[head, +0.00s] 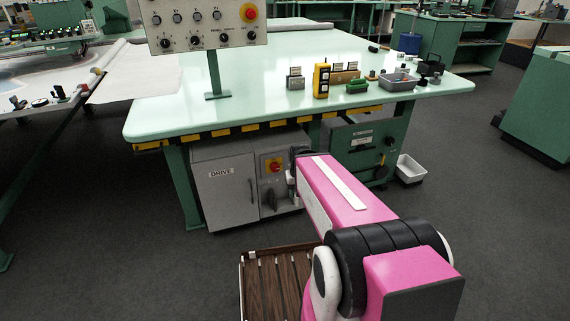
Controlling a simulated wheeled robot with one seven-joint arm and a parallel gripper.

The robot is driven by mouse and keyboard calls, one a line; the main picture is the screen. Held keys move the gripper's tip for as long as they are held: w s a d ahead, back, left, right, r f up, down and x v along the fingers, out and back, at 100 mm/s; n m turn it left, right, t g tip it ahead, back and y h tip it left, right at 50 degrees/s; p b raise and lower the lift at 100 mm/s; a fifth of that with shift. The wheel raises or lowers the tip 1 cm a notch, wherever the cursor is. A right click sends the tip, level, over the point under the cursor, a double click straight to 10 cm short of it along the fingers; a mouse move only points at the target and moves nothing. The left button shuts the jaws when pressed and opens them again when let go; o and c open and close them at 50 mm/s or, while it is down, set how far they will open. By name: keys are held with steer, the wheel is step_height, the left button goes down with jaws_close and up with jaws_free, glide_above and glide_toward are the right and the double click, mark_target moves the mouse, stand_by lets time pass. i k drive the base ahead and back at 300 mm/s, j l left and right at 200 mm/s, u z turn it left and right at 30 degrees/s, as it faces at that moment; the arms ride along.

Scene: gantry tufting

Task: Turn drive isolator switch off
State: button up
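A grey cabinet labelled DRIVE (221,174) stands under the front of the pale green table. A dark handle or knob (270,200) shows lower on the same panel. My pink arm reaches forward from the lower right. Its end, with my gripper (291,183), is just right of the red switch and appears apart from it. The fingers are mostly hidden by the arm and too small to make out.
The table (240,115) overhangs the cabinet with a yellow-black striped edge. A control panel (205,25) stands on it. A green cabinet (361,150) and a white bin (410,169) are to the right. A brown slatted surface (283,285) lies below my arm. Floor left of it is clear.

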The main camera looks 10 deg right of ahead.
mark_target(276, 166)
steer(key=k+j+z, duration=0.1)
steer(key=j+z, duration=0.2)
steer(key=k+j+z, duration=0.1)
steer(key=j+z, duration=0.15)
steer(key=k+j+z, duration=0.15)
steer(key=z, duration=0.15)
steer(key=j, duration=0.15)
